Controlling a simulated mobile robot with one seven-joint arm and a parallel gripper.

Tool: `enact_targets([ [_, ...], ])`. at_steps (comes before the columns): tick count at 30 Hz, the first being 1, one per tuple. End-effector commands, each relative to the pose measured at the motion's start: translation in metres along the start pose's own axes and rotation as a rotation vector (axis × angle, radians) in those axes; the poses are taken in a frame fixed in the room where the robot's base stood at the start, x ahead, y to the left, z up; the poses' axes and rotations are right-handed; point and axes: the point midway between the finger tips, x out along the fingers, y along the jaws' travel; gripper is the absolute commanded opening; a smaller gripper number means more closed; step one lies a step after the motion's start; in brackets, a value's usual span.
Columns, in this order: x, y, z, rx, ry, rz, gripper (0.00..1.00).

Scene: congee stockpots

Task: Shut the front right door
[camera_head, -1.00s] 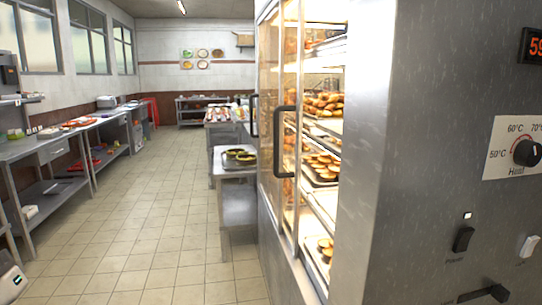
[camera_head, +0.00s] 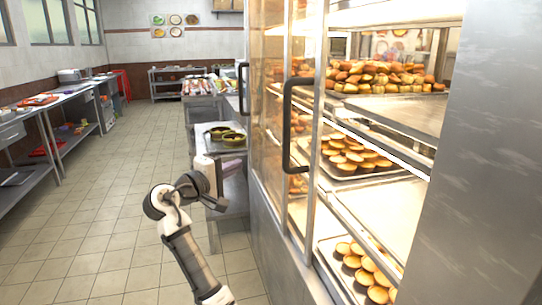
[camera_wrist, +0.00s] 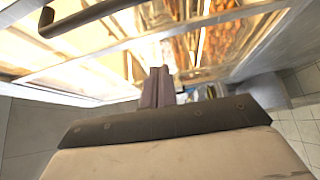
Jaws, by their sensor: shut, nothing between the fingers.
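The front right door (camera_head: 312,60) is a glass panel in a metal frame on the lit steel cabinet, with a black bar handle (camera_head: 289,125). It stands slid to the left, leaving a wide opening on the right where the shelves show uncovered. My gripper (camera_head: 243,166) is left of the handle, apart from it in the head view, with its fingers pointing right toward the cabinet. In the wrist view my gripper's fingers (camera_wrist: 157,86) are together and empty, below the glass front. A dark bar handle (camera_wrist: 95,14) crosses the upper left there; I cannot tell which door it belongs to.
Trays of buns (camera_head: 355,157) fill the cabinet shelves. Another black handle (camera_head: 242,88) is farther along the front. A low steel table (camera_head: 232,185) with dark pans stands behind my gripper. Tiled floor (camera_head: 110,220) is clear on the left, with benches along the wall.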

Motion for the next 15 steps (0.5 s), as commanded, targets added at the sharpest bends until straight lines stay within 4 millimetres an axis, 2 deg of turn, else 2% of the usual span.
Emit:
enact_targets([
  [3, 0.011, -0.003, 0.015, -0.038, -0.077, -0.017, 0.00],
  [8, 0.023, -0.004, 0.020, -0.049, -0.099, -0.023, 0.00],
  [15, 0.066, -0.003, 0.024, -0.048, -0.097, -0.023, 0.00],
])
